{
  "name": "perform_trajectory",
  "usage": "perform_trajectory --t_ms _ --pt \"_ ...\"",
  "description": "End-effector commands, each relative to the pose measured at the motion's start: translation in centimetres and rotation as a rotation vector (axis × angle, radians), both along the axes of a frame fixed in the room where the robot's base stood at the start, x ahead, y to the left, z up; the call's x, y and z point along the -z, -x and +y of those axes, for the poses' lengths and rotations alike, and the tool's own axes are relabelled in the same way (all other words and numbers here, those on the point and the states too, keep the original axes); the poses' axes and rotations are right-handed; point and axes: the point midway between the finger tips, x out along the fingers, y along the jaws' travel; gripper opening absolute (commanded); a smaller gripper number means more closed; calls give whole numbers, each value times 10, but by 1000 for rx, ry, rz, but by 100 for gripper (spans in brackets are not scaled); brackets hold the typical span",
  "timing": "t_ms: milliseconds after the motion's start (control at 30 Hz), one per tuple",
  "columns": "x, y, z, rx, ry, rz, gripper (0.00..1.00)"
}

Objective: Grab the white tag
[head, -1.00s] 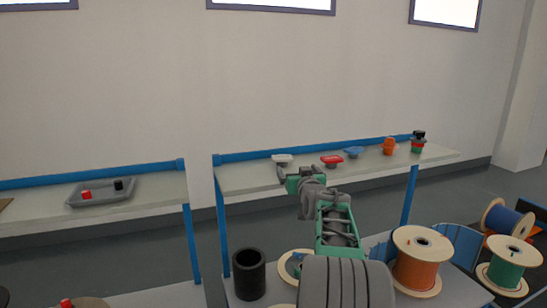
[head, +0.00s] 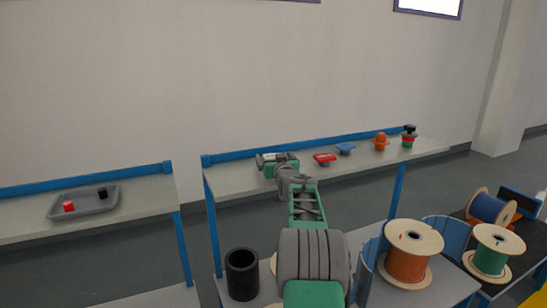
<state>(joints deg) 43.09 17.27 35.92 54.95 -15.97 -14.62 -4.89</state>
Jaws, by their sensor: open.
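My gripper (head: 266,164) is at the left part of the right-hand shelf (head: 232,182), low over its top and open. The white tag cannot be made out clearly now; my gripper covers the place where it lay on the shelf. I cannot tell whether the jaws are around it or touching it. A red tag (head: 324,159) and a blue tag (head: 345,148) sit farther right on the same shelf, apart from my gripper.
An orange piece (head: 381,141) and a black, red and green stack (head: 409,137) stand farther right on the shelf. A grey tray (head: 84,206) is on the left shelf. Below are a black cylinder (head: 242,273), an orange spool (head: 408,258) and a green spool (head: 491,252).

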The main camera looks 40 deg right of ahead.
Motion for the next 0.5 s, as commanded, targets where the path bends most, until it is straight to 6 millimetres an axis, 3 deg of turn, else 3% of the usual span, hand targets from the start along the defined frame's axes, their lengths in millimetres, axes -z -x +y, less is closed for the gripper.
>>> perform_trajectory --t_ms 167,500 --pt "0 0 0 0 0 0 95" --pt "0 0 0 0 0 0 67"
